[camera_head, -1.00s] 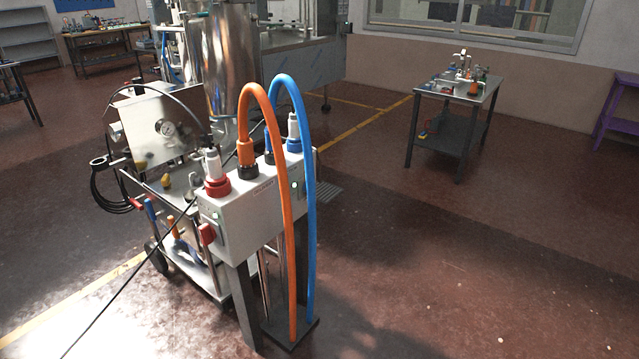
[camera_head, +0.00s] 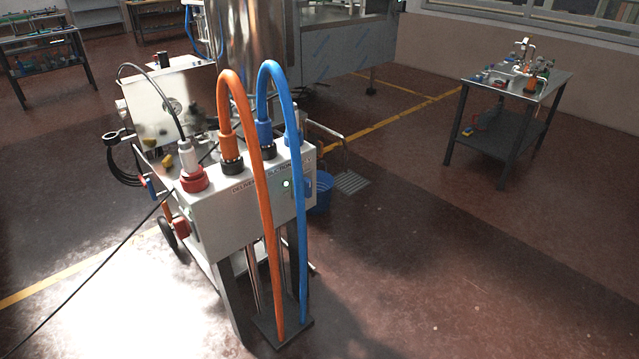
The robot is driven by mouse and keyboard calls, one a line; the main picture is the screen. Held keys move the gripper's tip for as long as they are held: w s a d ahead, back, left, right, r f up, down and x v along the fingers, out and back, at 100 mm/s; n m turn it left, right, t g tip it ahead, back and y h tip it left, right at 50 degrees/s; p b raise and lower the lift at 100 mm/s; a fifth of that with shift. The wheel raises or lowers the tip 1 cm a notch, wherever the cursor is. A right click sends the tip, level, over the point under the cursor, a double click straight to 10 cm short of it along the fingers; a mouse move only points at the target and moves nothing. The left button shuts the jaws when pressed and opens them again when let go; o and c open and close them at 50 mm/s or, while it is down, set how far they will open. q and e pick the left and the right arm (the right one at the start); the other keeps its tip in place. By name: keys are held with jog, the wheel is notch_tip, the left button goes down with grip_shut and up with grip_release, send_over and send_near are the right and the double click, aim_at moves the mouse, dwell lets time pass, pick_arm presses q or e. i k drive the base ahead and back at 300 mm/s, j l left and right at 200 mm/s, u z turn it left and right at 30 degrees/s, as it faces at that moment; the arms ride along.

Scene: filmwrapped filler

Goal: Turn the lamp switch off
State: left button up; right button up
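A white control box (camera_head: 240,203) stands on dark legs in the middle of the view. No part is clearly marked as a lamp switch, and the hoses cover parts of the front face. Neither of my grippers is in view.
A dark table (camera_head: 480,87) with fittings stands at the far right. A black cable (camera_head: 95,257) crosses at left. The floor at front right is clear.

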aim_at(306, 182)
jog(key=i+l, duration=0.15)
jog(key=l, duration=0.2)
jog(key=i+l+u, duration=0.15)
jog(key=l, duration=0.15)
jog(key=i+l, duration=0.15)
jog(key=l, duration=0.2)
jog(key=i+l+u, duration=0.1)
jog(key=l, duration=0.25)
jog(key=i+l+u, duration=0.1)
jog(key=l, duration=0.25)
jog(key=i+l, duration=0.15)
jog(key=l, duration=0.2)
